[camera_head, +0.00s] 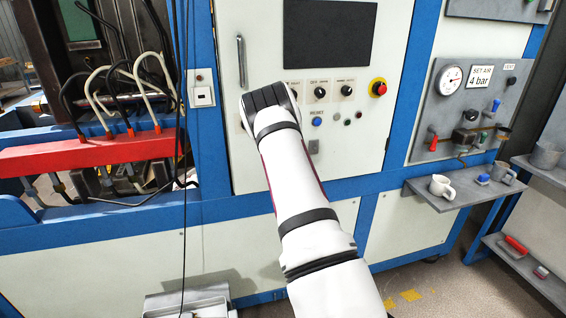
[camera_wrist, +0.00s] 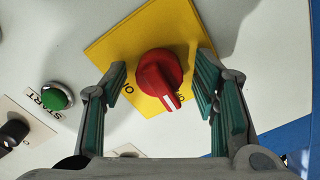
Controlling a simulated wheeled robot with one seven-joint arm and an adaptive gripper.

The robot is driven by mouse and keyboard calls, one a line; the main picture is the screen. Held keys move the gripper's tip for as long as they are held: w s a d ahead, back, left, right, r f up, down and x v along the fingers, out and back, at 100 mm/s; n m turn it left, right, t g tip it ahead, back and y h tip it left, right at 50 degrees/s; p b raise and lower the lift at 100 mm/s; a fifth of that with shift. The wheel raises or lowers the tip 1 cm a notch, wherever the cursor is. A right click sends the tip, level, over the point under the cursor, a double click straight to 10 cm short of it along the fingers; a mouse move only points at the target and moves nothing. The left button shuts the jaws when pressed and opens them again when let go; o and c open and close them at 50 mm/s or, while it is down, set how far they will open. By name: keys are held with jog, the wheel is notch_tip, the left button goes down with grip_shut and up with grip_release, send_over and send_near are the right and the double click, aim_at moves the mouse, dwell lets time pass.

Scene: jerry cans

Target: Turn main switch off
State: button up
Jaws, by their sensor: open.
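The main switch is a red rotary knob (camera_wrist: 160,76) with a white pointer mark on a yellow plate (camera_wrist: 120,42), seen in the wrist view. The pointer aims down and a little right in that view. Lettering on the plate is partly covered, with "ON" readable at the left. My gripper (camera_wrist: 163,82) is open, with one green-padded finger on each side of the knob. I see gaps between the fingers and the knob; its depth relative to them is hard to tell. In the head view my own arm hides the switch and the gripper.
A green START button (camera_wrist: 55,97) and a black knob (camera_wrist: 14,131) sit left of the switch in the wrist view. In the head view, the cabinet panel carries a dark screen (camera_head: 330,34), a red emergency button (camera_head: 379,88) and a door handle (camera_head: 241,62).

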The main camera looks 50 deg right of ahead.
jog(key=shift+s, duration=0.1)
jog(key=v, duration=1.2)
jog(key=w+d+m+b, duration=0.5)
jog(key=w+m+b, duration=0.4)
jog(key=b, duration=1.1)
jog(key=shift+w+d+m+b, duration=0.3)
jog(key=shift+w+d+m, duration=0.1)
dwell(0.4)
